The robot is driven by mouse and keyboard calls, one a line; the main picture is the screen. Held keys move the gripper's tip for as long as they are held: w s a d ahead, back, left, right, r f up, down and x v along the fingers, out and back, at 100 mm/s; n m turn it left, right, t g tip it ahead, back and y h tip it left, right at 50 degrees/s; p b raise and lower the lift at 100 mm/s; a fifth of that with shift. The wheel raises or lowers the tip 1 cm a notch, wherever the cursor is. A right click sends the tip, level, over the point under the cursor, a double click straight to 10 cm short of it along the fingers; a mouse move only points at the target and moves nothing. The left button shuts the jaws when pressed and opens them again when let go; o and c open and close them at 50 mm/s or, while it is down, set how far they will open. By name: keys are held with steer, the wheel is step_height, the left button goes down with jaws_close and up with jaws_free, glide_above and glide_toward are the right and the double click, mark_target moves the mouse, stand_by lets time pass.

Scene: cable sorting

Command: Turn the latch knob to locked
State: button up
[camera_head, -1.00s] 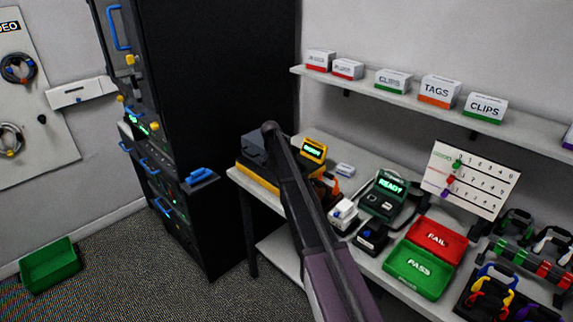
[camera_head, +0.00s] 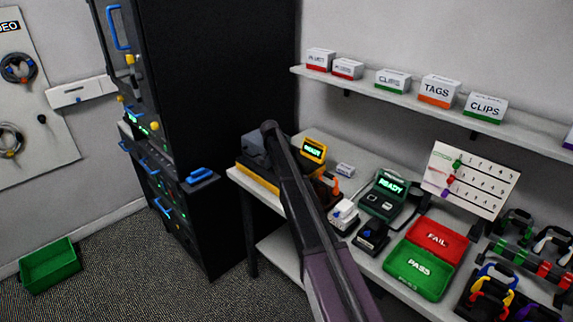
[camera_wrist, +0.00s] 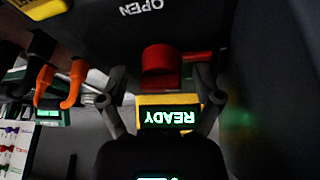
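The red latch knob (camera_wrist: 160,66) shows in the wrist view, with a red bar reaching to its right. It sits on a dark surface marked OPEN (camera_wrist: 137,8), which reads upside down. My gripper (camera_wrist: 160,75) is open, with one finger on each side of the knob in the picture. A gap shows beside the knob on the left; I cannot tell whether the right finger touches the red bar. In the head view my arm crosses the bench beside the yellow READY unit (camera_head: 313,151), and the knob and fingers cannot be made out. The READY display also shows upside down in the wrist view (camera_wrist: 170,117).
Orange-handled items (camera_wrist: 72,84) hang at the left of the wrist view. On the bench stand a green READY tester (camera_head: 383,194), a red FAIL tray (camera_head: 462,247) and a green PASS tray (camera_head: 410,287). A tall dark cabinet (camera_head: 220,90) stands to the left.

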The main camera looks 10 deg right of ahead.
steer(key=shift+r, duration=0.1)
step_height(320, 180, up, 9)
steer(key=p, duration=0.9)
steer(key=shift+w, duration=0.1)
steer(key=shift+r, duration=0.15)
steer(key=shift+r+p, duration=0.3)
steer(key=shift+p, duration=0.25)
